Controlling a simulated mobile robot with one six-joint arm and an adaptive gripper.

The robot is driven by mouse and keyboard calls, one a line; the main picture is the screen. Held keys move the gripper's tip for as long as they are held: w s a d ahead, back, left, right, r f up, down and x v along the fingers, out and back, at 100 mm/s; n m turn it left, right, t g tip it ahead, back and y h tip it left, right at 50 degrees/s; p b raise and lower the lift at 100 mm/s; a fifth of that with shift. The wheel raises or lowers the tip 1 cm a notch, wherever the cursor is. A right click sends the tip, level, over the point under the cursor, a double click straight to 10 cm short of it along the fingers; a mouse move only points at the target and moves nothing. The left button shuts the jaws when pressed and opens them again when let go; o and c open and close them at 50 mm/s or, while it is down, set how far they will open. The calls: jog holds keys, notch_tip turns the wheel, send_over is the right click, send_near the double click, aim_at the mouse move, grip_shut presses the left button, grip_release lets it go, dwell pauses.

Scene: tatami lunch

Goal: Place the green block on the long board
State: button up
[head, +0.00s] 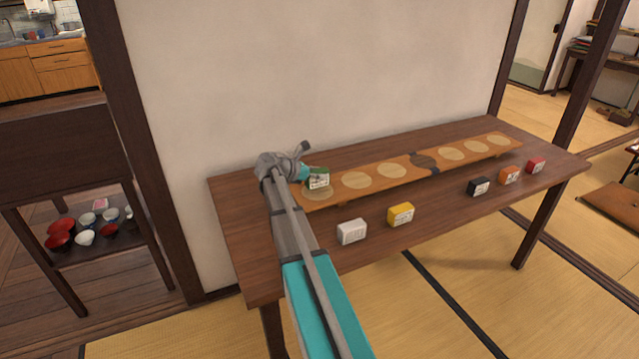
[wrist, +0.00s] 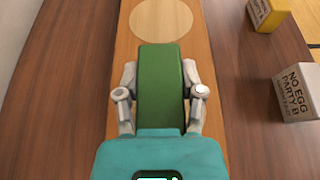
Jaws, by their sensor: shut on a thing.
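The green block (head: 319,178) is at the left end of the long board (head: 390,180), over or on its leftmost pale circle. My gripper (head: 303,174) is shut on it. In the wrist view the green block (wrist: 161,88) lies between the two fingers of my gripper (wrist: 160,92), lined up along the long board (wrist: 125,45). A bare pale circle (wrist: 161,19) shows just beyond it. I cannot tell whether the block touches the board or is held slightly above it.
The table (head: 240,225) also holds a white block (head: 352,232) and a yellow block (head: 400,214) in front of the board. Black (head: 479,187), orange (head: 509,175) and red (head: 536,166) blocks stand farther right. A wall (head: 330,70) rises behind the table.

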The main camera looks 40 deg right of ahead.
jog(key=shift+f+b, duration=0.75)
jog(key=shift+f, duration=0.3)
jog(key=shift+f, duration=0.15)
jog(key=o, duration=1.2)
jog(key=shift+c, duration=0.2)
jog(key=shift+r, duration=0.25)
jog(key=shift+a+r, duration=0.1)
jog(key=shift+a, duration=0.15)
jog(key=p+v, duration=0.4)
jog(key=v, duration=0.7)
jog(key=shift+w+a+p, duration=0.15)
jog(key=shift+a+p, duration=0.1)
jog(key=shift+p, duration=0.1)
